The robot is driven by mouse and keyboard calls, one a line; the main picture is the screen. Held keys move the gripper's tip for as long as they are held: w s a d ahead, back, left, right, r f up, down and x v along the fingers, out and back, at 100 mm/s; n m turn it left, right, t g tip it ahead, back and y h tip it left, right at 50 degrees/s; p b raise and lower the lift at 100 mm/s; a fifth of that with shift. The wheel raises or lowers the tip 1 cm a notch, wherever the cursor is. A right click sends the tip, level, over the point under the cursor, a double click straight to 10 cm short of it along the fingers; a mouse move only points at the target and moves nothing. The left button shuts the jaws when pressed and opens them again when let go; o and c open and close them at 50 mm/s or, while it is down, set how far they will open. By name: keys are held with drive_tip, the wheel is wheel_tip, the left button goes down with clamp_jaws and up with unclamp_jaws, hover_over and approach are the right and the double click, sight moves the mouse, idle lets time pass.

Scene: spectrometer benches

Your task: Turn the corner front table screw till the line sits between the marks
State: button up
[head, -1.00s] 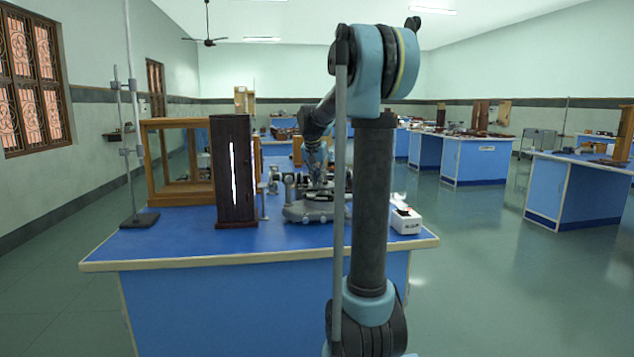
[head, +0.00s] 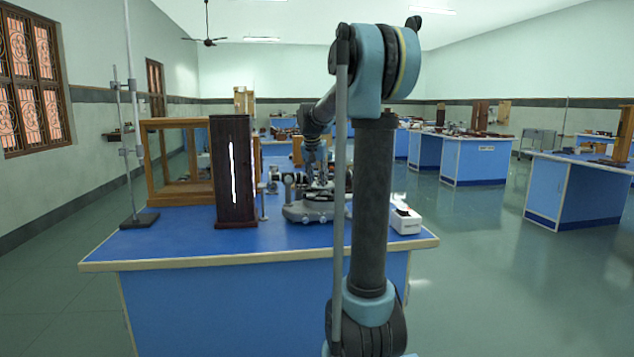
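The spectrometer (head: 307,213) stands on the blue bench top, with a grey round base and dark tubes to its left and right. My gripper (head: 318,184) is small and far off in the head view, pointing down over the middle of the spectrometer, at its table. I cannot tell whether its fingers touch a screw. The corner front table screw, the line and the marks are too small to make out. My arm's upright link hides the right part of the spectrometer.
A dark wooden lamp box (head: 233,190) with a bright slit stands left of the spectrometer. A wooden frame case (head: 165,196) and a metal stand (head: 138,219) are further left. A small white device (head: 406,221) sits at the right. The bench's front strip (head: 200,248) is clear.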

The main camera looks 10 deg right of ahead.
drive_tip(key=v, duration=1.1)
drive_tip(key=shift+r, duration=0.15)
drive_tip(key=shift+s, duration=0.1)
drive_tip(key=s+f+n+g+y, duration=0.1)
drive_tip(key=s+f+n, duration=0.1)
drive_tip(key=s+f, duration=1.4)
drive_tip(key=s+f+n+y, duration=0.1)
drive_tip(key=s+f+n, duration=0.2)
drive_tip(key=s+f, duration=1.3)
drive_tip(key=s+d, duration=0.1)
drive_tip(key=s, duration=0.7)
drive_tip(key=shift+f+g, duration=0.25)
drive_tip(key=shift+g, duration=0.15)
drive_tip(key=shift+w+f, duration=0.2)
drive_tip(key=shift+w, duration=0.25)
